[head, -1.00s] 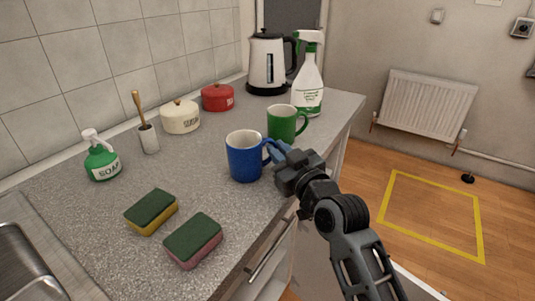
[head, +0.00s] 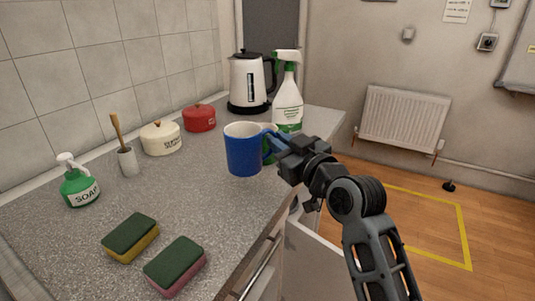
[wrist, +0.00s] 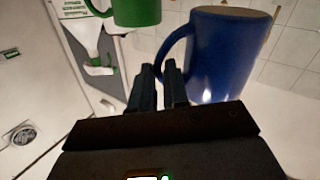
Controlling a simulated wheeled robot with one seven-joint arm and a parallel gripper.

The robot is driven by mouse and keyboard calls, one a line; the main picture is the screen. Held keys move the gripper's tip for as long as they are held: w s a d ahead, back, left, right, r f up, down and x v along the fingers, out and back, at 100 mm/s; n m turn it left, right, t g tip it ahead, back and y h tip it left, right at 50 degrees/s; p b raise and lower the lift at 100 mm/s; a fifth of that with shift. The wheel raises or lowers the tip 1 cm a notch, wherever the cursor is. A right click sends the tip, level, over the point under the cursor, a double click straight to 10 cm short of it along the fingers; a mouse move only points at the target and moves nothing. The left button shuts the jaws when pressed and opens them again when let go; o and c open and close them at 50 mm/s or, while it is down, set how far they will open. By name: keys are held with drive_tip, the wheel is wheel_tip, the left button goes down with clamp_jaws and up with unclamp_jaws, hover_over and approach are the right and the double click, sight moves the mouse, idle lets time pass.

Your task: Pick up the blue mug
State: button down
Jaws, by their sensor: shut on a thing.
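The blue mug (head: 243,150) is upright and looks raised above the counter. It also fills the right of the wrist view (wrist: 222,58). My gripper (head: 281,142) is at the mug's right side, shut on its handle. In the wrist view the two fingers (wrist: 158,75) are close together at the handle. The handle is partly hidden by the fingers in the head view.
A green mug (wrist: 137,12) is close by, mostly hidden behind the blue mug in the head view. A spray bottle (head: 288,105), kettle (head: 248,80), red pot (head: 199,119) and cream pot (head: 161,139) stand behind. Sponges (head: 131,238) and a soap bottle (head: 79,187) are nearer.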

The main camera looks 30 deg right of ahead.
drive_tip(key=s+d+r, duration=0.1)
drive_tip(key=d+r, duration=0.3)
drive_tip(key=d, duration=0.3)
drive_tip(key=shift+s+d+r+b, duration=0.2)
drive_tip(key=shift+s+r+b, duration=0.15)
drive_tip(key=shift+b, duration=0.1)
idle(3.2)
